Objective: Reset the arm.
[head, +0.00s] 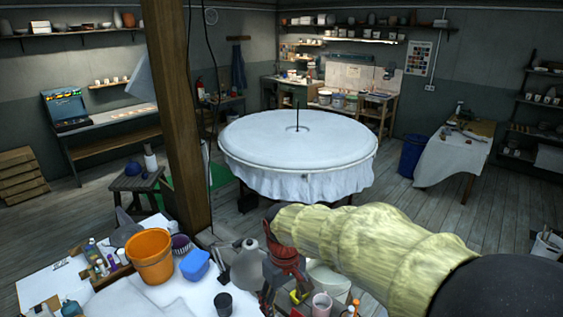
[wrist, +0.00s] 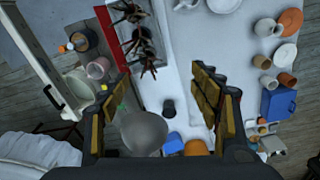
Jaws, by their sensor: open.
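My arm, in a pale yellow sleeve, reaches in from the lower right of the head view. Its red wrist part hangs over the right side of the cluttered near table. My gripper (wrist: 160,84) shows in the wrist view with its two dark, tan-padded fingers spread wide apart and nothing held between them. It points down at the table. A grey rounded vessel (wrist: 143,132) and a small dark cup (wrist: 168,108) lie below, between the fingers in the picture. In the head view the fingertips are hard to make out.
The near table holds an orange bucket (head: 150,257), a blue container (head: 195,265), a dark cup (head: 223,304) and a pink mug (head: 322,304). A wooden post (head: 180,120) rises beside it. A round cloth-covered table (head: 300,150) stands beyond.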

